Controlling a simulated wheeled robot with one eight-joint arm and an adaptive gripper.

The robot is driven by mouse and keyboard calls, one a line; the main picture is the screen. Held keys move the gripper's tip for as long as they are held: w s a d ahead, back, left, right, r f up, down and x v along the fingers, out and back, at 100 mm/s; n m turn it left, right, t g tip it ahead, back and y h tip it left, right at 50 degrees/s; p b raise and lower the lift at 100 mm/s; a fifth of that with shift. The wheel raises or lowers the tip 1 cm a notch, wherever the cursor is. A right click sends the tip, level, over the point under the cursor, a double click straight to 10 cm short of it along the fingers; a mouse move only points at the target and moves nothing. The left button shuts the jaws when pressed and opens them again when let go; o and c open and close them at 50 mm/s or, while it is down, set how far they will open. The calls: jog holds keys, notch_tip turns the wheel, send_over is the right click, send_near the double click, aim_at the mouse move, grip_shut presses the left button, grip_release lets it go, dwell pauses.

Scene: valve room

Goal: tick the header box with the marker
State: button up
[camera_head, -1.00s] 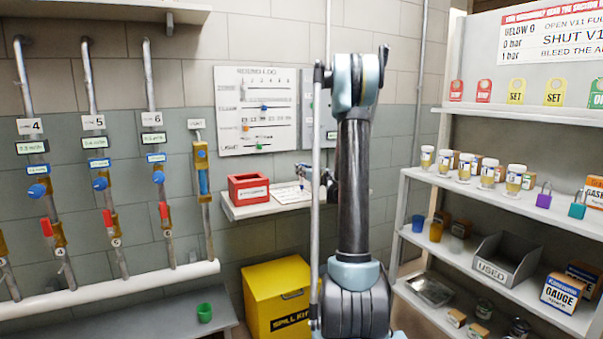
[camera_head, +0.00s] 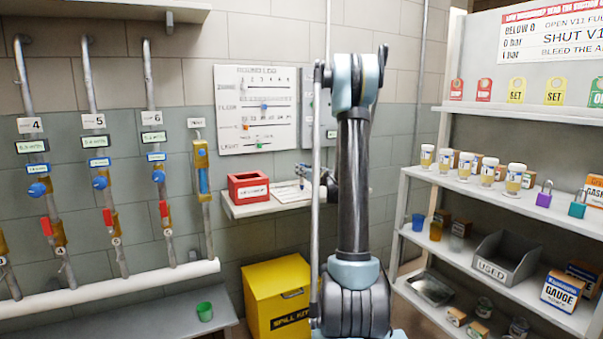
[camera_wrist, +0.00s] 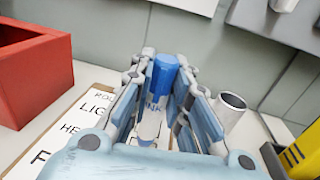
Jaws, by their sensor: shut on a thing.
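My gripper (camera_wrist: 163,78) is shut on a blue marker (camera_wrist: 161,82) with a white lower part, seen between the fingers in the wrist view. The marker's tip is hidden by my gripper's body. A white sheet (camera_wrist: 62,134) lies at the lower left of the wrist view, with "LIG", "HE" and "F" lettering partly covered by my gripper. The header box cannot be made out. In the head view my gripper (camera_head: 304,172) is over the right part of the sheet (camera_head: 286,194) on a small wall shelf. Whether the tip touches paper cannot be told.
A red open box (camera_head: 248,188) stands on the shelf left of the sheet; it shows in the wrist view (camera_wrist: 35,70). A grey hollow tube (camera_wrist: 230,108) is close to my right finger. A yellow spill kit bin (camera_head: 278,298) stands below. A white wall board (camera_head: 256,108) hangs above.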

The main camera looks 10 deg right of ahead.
jog(key=shift+f, duration=0.25)
dwell(0.3)
jog(key=shift+s+d, duration=0.25)
jog(key=shift+d, duration=0.3)
jog(key=shift+w+a, duration=0.3)
jog(key=shift+a, duration=0.25)
jog(key=shift+w+a, duration=0.3)
jog(key=shift+a, duration=0.25)
jog(key=shift+s+d, duration=0.3)
jog(key=shift+d, duration=0.45)
dwell(0.4)
jog(key=shift+s+a, duration=0.35)
jog(key=shift+a, duration=0.05)
dwell(0.5)
jog(key=shift+r, duration=3.95)
